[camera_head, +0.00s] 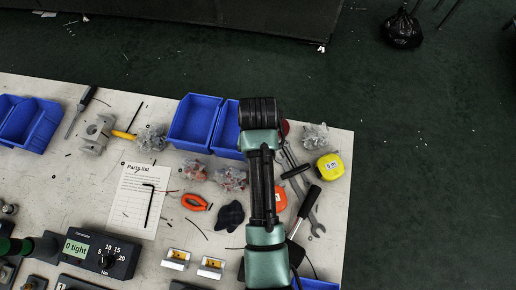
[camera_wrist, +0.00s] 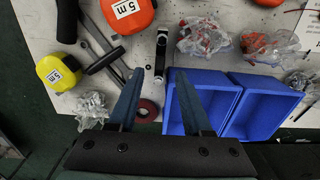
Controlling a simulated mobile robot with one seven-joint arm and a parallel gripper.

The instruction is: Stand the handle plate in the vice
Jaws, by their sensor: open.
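My gripper (camera_wrist: 160,76) shows in the wrist view with its two blue fingers apart and nothing held between them. Beyond the gap lies a narrow black and silver piece (camera_wrist: 161,58) on the bench, possibly the handle plate; I cannot be sure. It looks apart from both fingers. In the head view my arm's black end covers that spot and the fingers are hidden. A grey metal block with a round opening (camera_head: 96,133) lies at the bench's upper left in the head view, possibly the vice. Nothing shows standing in it.
Blue bins (camera_head: 194,122) stand beside the arm's end. A red ring (camera_wrist: 149,108) lies by the left finger. Tape measures (camera_head: 329,166), wrenches (camera_head: 307,205) and bagged parts (camera_head: 314,136) crowd the right side. The bench's right edge is close by.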

